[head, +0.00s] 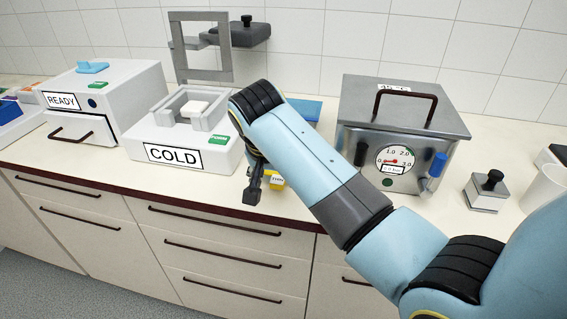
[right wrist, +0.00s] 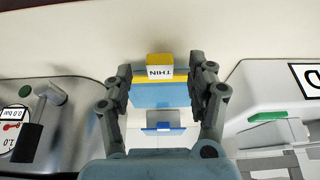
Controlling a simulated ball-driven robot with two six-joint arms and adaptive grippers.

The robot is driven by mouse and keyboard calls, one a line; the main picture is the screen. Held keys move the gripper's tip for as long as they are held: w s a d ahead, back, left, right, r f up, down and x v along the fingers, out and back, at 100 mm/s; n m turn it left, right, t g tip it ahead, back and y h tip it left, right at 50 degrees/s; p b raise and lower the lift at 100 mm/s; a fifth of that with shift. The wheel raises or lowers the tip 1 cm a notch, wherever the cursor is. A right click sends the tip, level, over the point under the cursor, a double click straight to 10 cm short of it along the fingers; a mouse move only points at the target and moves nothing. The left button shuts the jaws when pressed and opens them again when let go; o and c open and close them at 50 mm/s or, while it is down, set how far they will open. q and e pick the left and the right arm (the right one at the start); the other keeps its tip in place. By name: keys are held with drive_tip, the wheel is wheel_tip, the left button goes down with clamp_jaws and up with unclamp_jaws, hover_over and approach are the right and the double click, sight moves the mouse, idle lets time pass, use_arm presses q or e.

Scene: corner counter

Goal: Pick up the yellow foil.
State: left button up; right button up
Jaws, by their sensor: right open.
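The yellow foil (head: 277,182) shows in the head view as a small yellow piece with a white label, partly hidden behind my right gripper. In the right wrist view the yellow foil (right wrist: 160,58) has a white label reading THIN and lies near the counter's front, at the edge of a blue piece (right wrist: 160,96). My right gripper (head: 254,186) is over the counter in front of the COLD unit's right side. In the right wrist view its fingers (right wrist: 158,74) are open, one on each side of the yellow foil, with visible gaps. My left gripper is not in view.
The white COLD unit (head: 150,135) stands left of my right gripper, with a grey frame on top. A metal box with a gauge (head: 350,147) stands to the right. The READY unit (head: 125,85) is at far left. A small weight (head: 484,198) stands at right.

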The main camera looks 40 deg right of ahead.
drive_tip(key=shift+x, duration=0.9)
drive_tip(key=c, duration=1.1)
drive_tip(key=shift+r, duration=0.15)
